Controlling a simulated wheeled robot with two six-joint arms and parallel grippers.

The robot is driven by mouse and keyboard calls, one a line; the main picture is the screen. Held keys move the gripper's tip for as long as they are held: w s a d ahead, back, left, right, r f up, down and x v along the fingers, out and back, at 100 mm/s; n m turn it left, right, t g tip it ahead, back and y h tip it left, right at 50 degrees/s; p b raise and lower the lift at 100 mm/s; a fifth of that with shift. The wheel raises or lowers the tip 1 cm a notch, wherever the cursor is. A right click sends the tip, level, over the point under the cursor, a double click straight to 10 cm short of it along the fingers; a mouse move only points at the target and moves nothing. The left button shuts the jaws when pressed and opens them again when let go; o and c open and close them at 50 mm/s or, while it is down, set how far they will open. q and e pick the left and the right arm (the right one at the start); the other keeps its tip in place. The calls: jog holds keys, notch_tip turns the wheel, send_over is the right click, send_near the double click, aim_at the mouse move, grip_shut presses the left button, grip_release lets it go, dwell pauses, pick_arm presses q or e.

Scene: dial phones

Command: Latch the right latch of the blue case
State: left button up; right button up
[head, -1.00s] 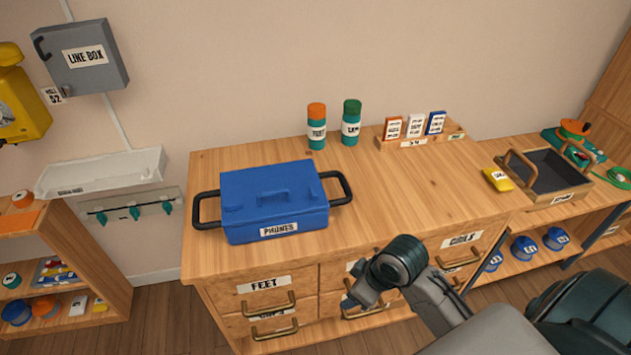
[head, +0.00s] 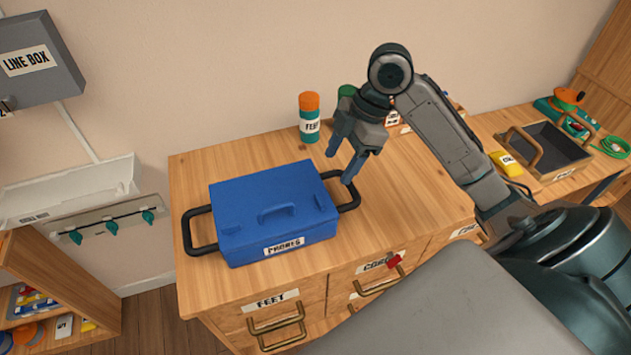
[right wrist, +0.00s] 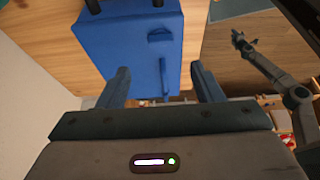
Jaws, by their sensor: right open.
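The blue case (head: 275,205), labelled PHONES, sits lid down on the wooden cabinet, with a black handle at each side. A small blue raised piece near its right front edge, seemingly the right latch (right wrist: 160,35), shows in the right wrist view; whether it is fastened I cannot tell. My right gripper (head: 340,167) is open and empty, with its fingers above the case's right end and right handle (head: 350,193). The case also shows beyond its fingers in the right wrist view. My left gripper (right wrist: 240,42) shows small at the right of that view, its jaws unclear.
An orange-capped bottle (head: 310,117) stands behind the case, and a green-capped one (head: 347,92) is partly hidden by my right arm. The cabinet top (head: 400,205) is clear right of the case. A yellow box (head: 508,163) and a dark tray (head: 548,145) lie farther right.

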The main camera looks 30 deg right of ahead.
aim_at(320, 199)
jog(key=x, duration=0.8)
jog(key=shift+a+f, duration=0.2)
jog(key=shift+f, duration=0.1)
jog(key=shift+a+f, duration=0.2)
jog(key=shift+f, duration=0.5)
jog(key=shift+c, duration=0.2)
jog(key=shift+r, duration=0.1)
jog(key=c, duration=1)
